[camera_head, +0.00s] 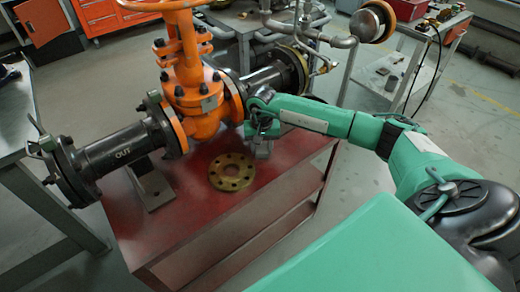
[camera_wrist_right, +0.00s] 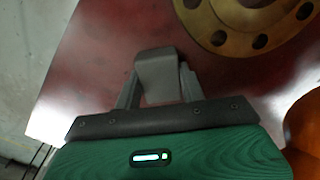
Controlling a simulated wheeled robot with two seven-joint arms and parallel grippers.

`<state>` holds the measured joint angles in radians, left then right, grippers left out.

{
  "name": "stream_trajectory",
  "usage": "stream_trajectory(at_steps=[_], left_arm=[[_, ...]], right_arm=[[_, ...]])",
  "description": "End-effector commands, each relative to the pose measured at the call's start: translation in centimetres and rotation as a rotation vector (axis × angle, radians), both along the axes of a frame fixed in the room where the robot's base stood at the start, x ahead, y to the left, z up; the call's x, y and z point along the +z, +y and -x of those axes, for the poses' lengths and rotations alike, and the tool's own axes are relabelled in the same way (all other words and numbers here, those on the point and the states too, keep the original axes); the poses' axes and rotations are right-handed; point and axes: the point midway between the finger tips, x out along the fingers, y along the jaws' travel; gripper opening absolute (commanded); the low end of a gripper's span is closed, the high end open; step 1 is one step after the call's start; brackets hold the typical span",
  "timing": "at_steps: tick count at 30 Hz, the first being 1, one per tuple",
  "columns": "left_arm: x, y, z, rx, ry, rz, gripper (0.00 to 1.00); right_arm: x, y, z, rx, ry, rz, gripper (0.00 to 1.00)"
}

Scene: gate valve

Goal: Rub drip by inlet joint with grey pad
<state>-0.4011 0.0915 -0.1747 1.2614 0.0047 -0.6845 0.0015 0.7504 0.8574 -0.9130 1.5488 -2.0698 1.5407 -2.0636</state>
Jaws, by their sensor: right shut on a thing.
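My right gripper (camera_head: 262,146) is over the red bench top, just right of the orange gate valve (camera_head: 201,118). In the right wrist view its fingers are shut on a grey pad (camera_wrist_right: 157,74), held out in front of the jaws. The pipe marked OUT (camera_head: 128,150) leaves the valve to the left. The opposite pipe (camera_head: 264,76) runs right from the orange flange (camera_head: 233,98), partly behind my right arm. I cannot make out a drip at its joints. My left gripper is not in view.
A loose brass flange ring (camera_head: 232,172) lies on the red bench (camera_head: 205,226) in front of the valve; it also shows in the right wrist view (camera_wrist_right: 250,22). A grey trolley (camera_head: 382,75) stands behind right. The bench's front part is clear.

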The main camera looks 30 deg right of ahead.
Motion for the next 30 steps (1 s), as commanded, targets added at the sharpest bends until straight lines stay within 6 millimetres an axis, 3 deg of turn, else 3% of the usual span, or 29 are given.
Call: stream_trajectory(at_steps=[6,14,30], left_arm=[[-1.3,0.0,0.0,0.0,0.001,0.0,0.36],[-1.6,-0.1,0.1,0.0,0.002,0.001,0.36],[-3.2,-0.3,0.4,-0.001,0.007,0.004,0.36]], right_arm=[[-0.4,-2.1,-0.2,-0.002,-0.002,0.001,0.19],[-0.4,-3.1,-0.2,0.0,-0.001,0.001,0.19],[-0.1,-6.9,-0.5,-0.004,-0.001,0.006,0.19]])
